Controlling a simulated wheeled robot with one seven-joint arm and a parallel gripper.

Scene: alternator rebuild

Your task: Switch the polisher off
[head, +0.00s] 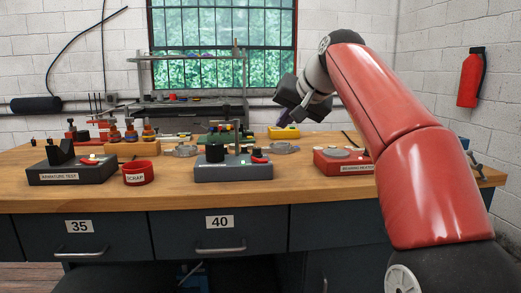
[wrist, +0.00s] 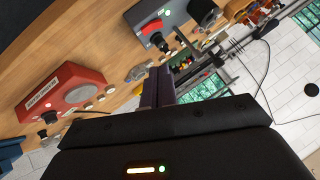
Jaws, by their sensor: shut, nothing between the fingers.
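The grey box that looks like the polisher (head: 233,174) stands at the middle front of the bench, with a black round part on top. It also shows at the top of the wrist view (wrist: 170,14). A red switch (head: 259,160) sits at its right end; it also shows in the wrist view (wrist: 152,27). Small green lights show on the box. I cannot tell the switch's position for sure. My gripper (head: 279,121) is above the bench, behind and right of the box, apart from it. Its purple fingers (wrist: 158,86) are shut and empty.
A red station (head: 343,166) with a round plate stands to the right. The armature test box (head: 72,175) and red scrap cup (head: 141,173) are to the left. A yellow block (head: 284,133) and clear dishes (head: 185,150) lie behind. Bare wood shows along the front edge.

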